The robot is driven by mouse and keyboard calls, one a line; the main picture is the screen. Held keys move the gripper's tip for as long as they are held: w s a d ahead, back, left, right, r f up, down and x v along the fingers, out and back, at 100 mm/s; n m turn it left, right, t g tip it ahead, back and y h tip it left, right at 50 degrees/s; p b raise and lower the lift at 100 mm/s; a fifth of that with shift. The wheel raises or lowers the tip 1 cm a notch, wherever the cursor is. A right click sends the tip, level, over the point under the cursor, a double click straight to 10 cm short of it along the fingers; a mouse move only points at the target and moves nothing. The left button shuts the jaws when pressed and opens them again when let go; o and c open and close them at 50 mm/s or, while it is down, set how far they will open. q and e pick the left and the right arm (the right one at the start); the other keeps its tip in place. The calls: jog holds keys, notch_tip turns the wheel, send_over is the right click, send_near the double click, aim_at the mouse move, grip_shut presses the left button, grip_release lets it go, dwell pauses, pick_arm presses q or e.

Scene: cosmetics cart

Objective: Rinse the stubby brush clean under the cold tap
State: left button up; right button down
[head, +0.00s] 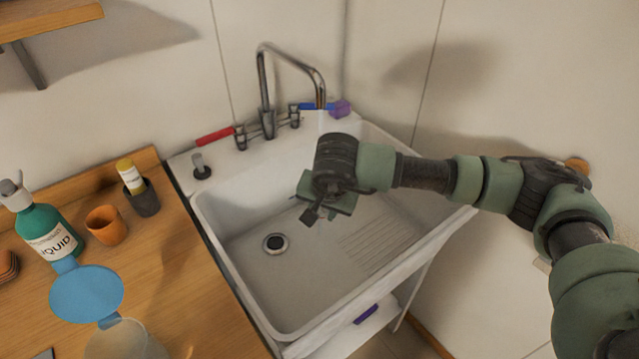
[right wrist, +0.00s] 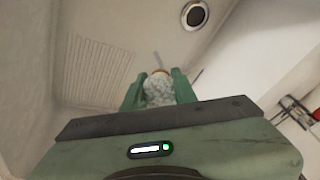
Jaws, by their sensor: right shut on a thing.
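My right gripper (head: 312,212) is over the white sink (head: 222,218), pointing down into it. In the right wrist view it (right wrist: 157,88) is shut on a short, pale, speckled thing with an orange-brown end, apparently the stubby brush (right wrist: 158,93). My wrist mostly hides the brush in the head view. The metal tap (head: 263,85) stands at the sink's back, its spout curving to the right. Its blue cold lever (head: 316,106) is at the right and its red lever (head: 214,136) at the left. I see no water running. My left gripper is out of view.
The wooden counter (head: 185,275) on the left holds a green pump bottle (head: 45,232), an orange cup (head: 106,225), a dark cup (head: 143,200) with a yellow-capped tube, and a blue-lidded jar (head: 88,292). A purple item (head: 340,108) sits on the sink's back ledge. The drain (head: 275,243) is clear.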

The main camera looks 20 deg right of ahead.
jog(key=shift+r, duration=0.1)
jog(key=s+a+r+p, duration=0.1)
jog(key=s+r, duration=0.3)
jog(key=s, duration=0.1)
dwell(0.3)
dwell(0.6)
notch_tip(320, 180, up, 7)
jog(key=p, duration=0.1)
jog(key=s+d+f+n+y, duration=0.1)
jog(key=s+d+n+y, duration=0.2)
jog(key=n, duration=0.4)
jog(key=shift+s+d+g+b, duration=0.4)
jog(key=shift+s+d, duration=0.15)
jog(key=shift+d, duration=0.15)
